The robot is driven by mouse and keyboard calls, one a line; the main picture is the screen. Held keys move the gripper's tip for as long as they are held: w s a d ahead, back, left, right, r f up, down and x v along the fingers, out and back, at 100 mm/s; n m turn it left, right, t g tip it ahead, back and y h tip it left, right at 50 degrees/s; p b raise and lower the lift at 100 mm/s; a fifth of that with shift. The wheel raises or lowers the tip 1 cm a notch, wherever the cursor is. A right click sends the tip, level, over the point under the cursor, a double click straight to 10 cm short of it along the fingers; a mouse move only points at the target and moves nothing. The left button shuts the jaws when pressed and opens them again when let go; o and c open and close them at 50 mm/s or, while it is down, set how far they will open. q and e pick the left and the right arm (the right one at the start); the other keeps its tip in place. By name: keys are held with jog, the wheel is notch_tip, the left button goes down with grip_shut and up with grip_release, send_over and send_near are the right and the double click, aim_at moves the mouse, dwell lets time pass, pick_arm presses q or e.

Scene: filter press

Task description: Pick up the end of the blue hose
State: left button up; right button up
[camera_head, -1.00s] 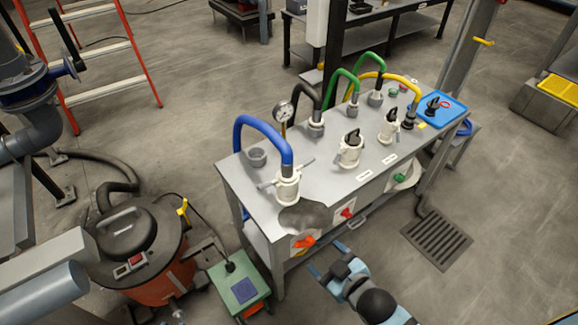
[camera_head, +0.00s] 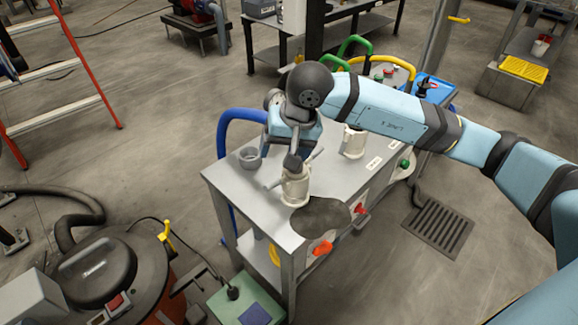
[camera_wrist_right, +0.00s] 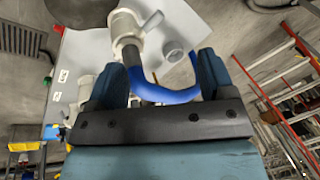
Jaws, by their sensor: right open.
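The blue hose (camera_head: 228,122) arches over the left end of the grey bench. Its dark end (camera_head: 292,161) sits in a white coupling with side levers (camera_head: 296,188). My right gripper (camera_head: 291,138) is over that end, pointing down, and partly hides the hose. In the right wrist view the fingers are open, with the blue hose (camera_wrist_right: 168,96) and its dark end (camera_wrist_right: 135,78) seen between them. No grip on the hose shows. The white coupling (camera_wrist_right: 124,25) also shows there. My left gripper is not in view.
A grey open cup fitting (camera_head: 250,157) stands beside the coupling on the bench (camera_head: 228,180). Another white coupling (camera_head: 354,142) stands to the right, near green hoses (camera_head: 352,45) and a yellow hose (camera_head: 398,62). A vacuum drum (camera_head: 100,275) stands at lower left.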

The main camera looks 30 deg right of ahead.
jog(key=w+d+r+n+t+h, duration=0.1)
jog(key=w+d+r+t+h, duration=0.1)
jog(key=w+d+h, duration=0.3)
jog(key=shift+y, duration=0.8)
jog(key=shift+s+d+b+x, duration=0.15)
jog(key=shift+s+d+x, duration=0.05)
jog(key=shift+x, duration=1.9)
jog(key=shift+s+d+b+x, duration=0.15)
jog(key=shift+s+d+x, duration=0.1)
jog(key=shift+x, duration=1.85)
jog(key=shift+s+d+b+x, duration=0.15)
jog(key=shift+d+x, duration=0.05)
jog(key=shift+x, duration=1.9)
jog(key=shift+f, duration=0.15)
jog(key=shift+c, duration=0.2)
grip_shut()
